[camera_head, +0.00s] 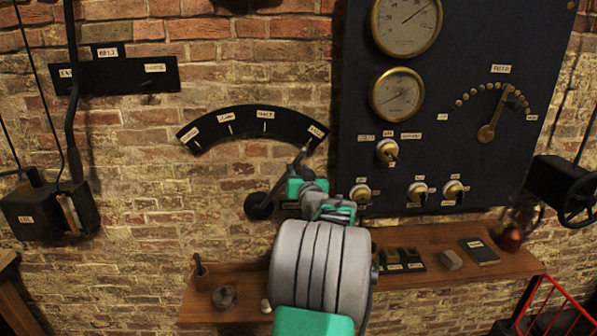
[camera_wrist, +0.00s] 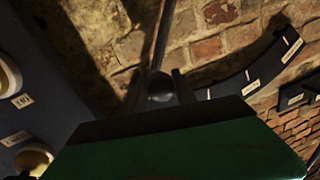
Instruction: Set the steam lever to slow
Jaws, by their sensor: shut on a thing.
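The steam lever (camera_head: 258,206) is a dark arm on a round pivot on the brick wall. It leans up and right toward the right end of a black curved scale (camera_head: 246,119). The scale bears several small white labels; the second from the left (camera_head: 228,117) seems to read slow, though the print is blurred. My gripper (camera_head: 304,158) is at the lever's upper end, near the right-end label (camera_head: 316,131). In the wrist view, the lever's round dark knob (camera_wrist: 161,88) sits between the fingers of my gripper (camera_wrist: 163,87), which are shut on it. My wrist hides part of the lever.
A dark gauge panel (camera_head: 450,130) with dials and knobs stands close on the right. A wooden shelf (camera_head: 430,255) with small objects runs below. A black lever box (camera_head: 50,208) is at far left. The wall left of the lever, under the scale, is clear.

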